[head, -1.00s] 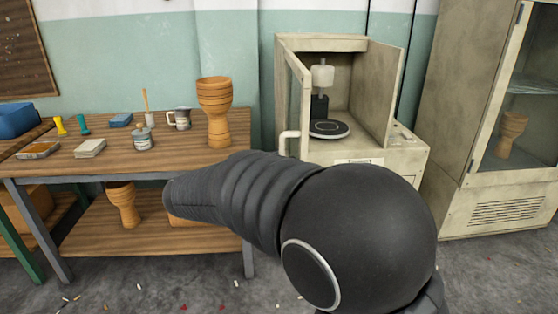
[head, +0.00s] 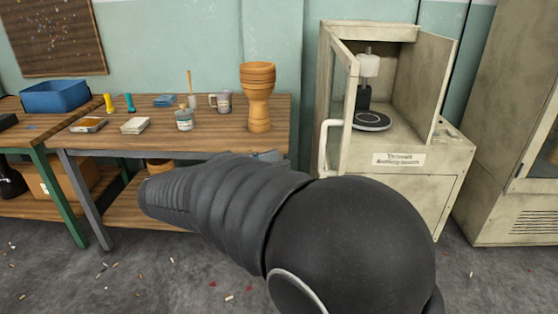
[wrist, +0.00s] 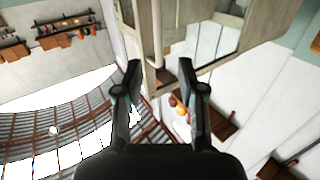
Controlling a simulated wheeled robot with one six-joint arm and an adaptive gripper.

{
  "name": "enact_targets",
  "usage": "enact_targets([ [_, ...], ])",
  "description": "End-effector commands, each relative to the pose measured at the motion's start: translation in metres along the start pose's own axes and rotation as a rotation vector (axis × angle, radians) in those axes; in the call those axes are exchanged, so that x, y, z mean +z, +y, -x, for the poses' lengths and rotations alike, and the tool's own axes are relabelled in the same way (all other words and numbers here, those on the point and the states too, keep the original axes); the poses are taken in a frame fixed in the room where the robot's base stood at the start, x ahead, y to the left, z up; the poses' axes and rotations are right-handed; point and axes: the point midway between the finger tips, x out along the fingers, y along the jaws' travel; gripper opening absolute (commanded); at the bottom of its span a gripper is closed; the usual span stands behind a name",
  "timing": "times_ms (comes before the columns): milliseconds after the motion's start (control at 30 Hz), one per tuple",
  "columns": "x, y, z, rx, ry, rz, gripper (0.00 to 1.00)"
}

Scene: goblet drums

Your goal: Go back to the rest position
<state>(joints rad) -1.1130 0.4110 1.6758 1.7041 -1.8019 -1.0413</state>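My gripper (wrist: 160,95) shows in the wrist view with its two dark fingers spread apart and nothing between them. In the head view my dark arm crosses the lower middle of the picture, and the gripper itself cannot be made out there. A wooden goblet drum (head: 258,98) stands upright on the workbench, near its right end, apart from my arm. Part of another wooden drum (head: 160,165) shows on the shelf below, mostly hidden by the bench and my arm.
The workbench (head: 225,132) holds a mug (head: 221,101), a tin (head: 184,119) and several small items. A blue bin (head: 55,96) is on the left table. A beige machine (head: 410,185) with its door open stands right of the bench, beside a tall cabinet (head: 510,150). Open floor lies in front.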

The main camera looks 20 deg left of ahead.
Motion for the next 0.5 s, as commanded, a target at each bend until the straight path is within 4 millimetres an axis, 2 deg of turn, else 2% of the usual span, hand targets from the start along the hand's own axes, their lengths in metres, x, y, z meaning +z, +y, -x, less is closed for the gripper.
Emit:
enact_targets([
  [400,0.0,-0.001,-0.001,-0.003,-0.002,-0.024,0.39],
  [500,0.008,-0.017,0.0,-0.075,-0.04,-0.084,0.39],
])
